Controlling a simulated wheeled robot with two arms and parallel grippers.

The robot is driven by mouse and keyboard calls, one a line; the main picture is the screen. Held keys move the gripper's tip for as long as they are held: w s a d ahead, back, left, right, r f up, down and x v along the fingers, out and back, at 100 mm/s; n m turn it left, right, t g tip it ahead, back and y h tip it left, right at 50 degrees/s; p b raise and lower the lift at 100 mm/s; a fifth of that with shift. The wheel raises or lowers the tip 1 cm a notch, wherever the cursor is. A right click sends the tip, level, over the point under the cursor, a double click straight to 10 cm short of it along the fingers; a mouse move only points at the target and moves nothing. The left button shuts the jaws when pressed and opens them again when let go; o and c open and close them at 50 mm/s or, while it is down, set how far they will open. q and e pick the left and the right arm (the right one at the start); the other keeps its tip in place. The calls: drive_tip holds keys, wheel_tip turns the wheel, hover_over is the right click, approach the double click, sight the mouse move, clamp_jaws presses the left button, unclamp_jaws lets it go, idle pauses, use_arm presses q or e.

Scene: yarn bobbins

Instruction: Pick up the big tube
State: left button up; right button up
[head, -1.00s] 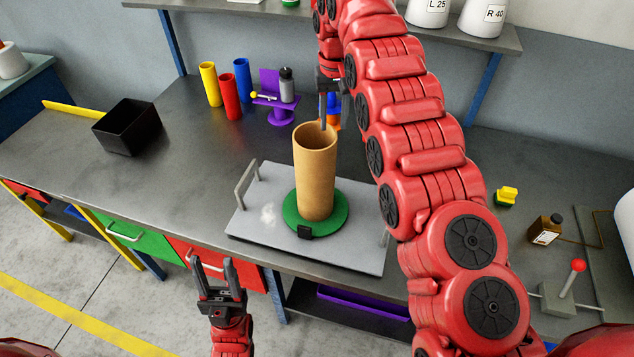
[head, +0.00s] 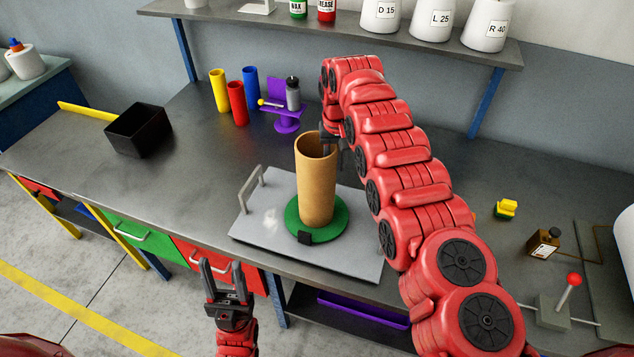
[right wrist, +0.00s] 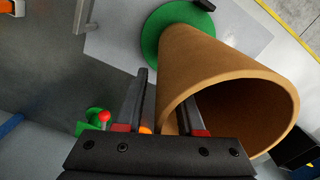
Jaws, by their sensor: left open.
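The big tube (head: 316,185) is a tall tan cylinder, open at the top, standing upright on a green disc (head: 338,226) on a grey tray. My right gripper (head: 327,143) is at the tube's upper rim, on its far right side. In the right wrist view the tube (right wrist: 205,75) lies close, its hollow mouth facing the camera. The right gripper's fingers (right wrist: 160,112) straddle the tube wall, one outside and one in the mouth, with a gap showing beside the outer finger. My left gripper (head: 221,275) is open and empty in front of the bench, away from the tube.
The grey tray (head: 262,238) has a handle at its left. Yellow, red and blue tubes (head: 237,103) and a purple stand (head: 288,124) are behind. A black bin (head: 138,132) is at left. The bench between bin and tray is clear.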

drive_tip(key=shift+d, duration=0.1)
clamp_jaws()
idle(1.1)
